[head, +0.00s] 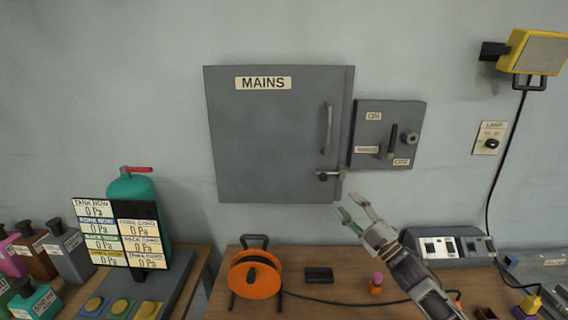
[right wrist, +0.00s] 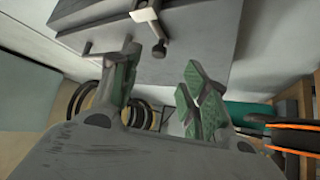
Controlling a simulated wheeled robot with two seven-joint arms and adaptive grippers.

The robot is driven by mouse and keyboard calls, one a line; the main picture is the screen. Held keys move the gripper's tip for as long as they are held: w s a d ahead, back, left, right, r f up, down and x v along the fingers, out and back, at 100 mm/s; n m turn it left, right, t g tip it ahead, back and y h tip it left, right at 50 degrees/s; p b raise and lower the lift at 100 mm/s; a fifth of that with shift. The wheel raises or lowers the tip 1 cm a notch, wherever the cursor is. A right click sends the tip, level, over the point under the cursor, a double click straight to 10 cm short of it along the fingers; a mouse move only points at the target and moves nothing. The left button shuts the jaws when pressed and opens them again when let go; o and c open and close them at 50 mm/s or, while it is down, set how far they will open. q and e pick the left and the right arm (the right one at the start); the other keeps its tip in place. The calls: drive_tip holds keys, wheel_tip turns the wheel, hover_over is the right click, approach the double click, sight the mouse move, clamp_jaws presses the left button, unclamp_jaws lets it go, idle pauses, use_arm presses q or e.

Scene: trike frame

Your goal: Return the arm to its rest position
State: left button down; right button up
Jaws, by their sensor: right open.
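My right gripper (head: 357,211) is open and empty. In the head view it is in front of the wall, just below the lower right corner of the grey MAINS cabinet (head: 265,140). Its forearm comes in from the lower right, above the bench. In the right wrist view the two green-padded fingers (right wrist: 160,92) are spread apart with nothing between them. The cabinet's latch (right wrist: 147,14) shows beyond them. In the head view the cabinet door looks closed, with its handle (head: 328,130) upright. My left gripper is not in view.
The wooden bench (head: 330,304) carries an orange cable reel (head: 254,276), a small dark box (head: 319,274) and a grey switch panel (head: 447,246). A switch box (head: 388,134) and a yellow lamp (head: 535,50) are on the wall. A green tank (head: 138,190) stands left behind pressure labels.

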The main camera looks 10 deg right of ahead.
drive_tip(key=s+f+m+g+h, duration=0.35)
drive_tip(key=f+m+h, duration=0.25)
drive_tip(key=f, duration=0.4)
drive_tip(key=s+f+m+g+h, duration=0.2)
drive_tip(key=s+f+m+h, duration=0.25)
drive_tip(key=f+m, duration=0.35)
drive_tip(key=s+a+f+m+g, duration=0.1)
drive_tip(key=s+f+g, duration=0.3)
drive_tip(key=s, duration=0.4)
drive_tip(key=s+a+f+m+g+h, duration=0.1)
drive_tip(key=s+f+g, duration=0.25)
drive_tip(key=s, duration=0.35)
drive_tip(key=s+a+f+m+g, duration=0.1)
drive_tip(key=s+a+f+g, duration=0.15)
drive_tip(key=s+f, duration=0.4)
drive_tip(key=s+f+g, duration=0.1)
drive_tip(key=s+f, duration=0.1)
drive_tip(key=f, duration=1.3)
drive_tip(key=s+f+g, duration=0.1)
drive_tip(key=s+f, duration=0.1)
drive_tip(key=f, duration=1.3)
drive_tip(key=s+d+f, duration=0.2)
drive_tip(key=s+f, duration=0.8)
drive_tip(key=s, duration=0.1)
drive_tip(key=s+d+f+g, duration=0.1)
drive_tip(key=s+d+f, duration=0.2)
drive_tip(key=s+f, duration=0.7)
drive_tip(key=shift+s+f+n, duration=0.15)
drive_tip(key=shift+s+n, duration=0.25)
drive_tip(key=shift+s, duration=0.15)
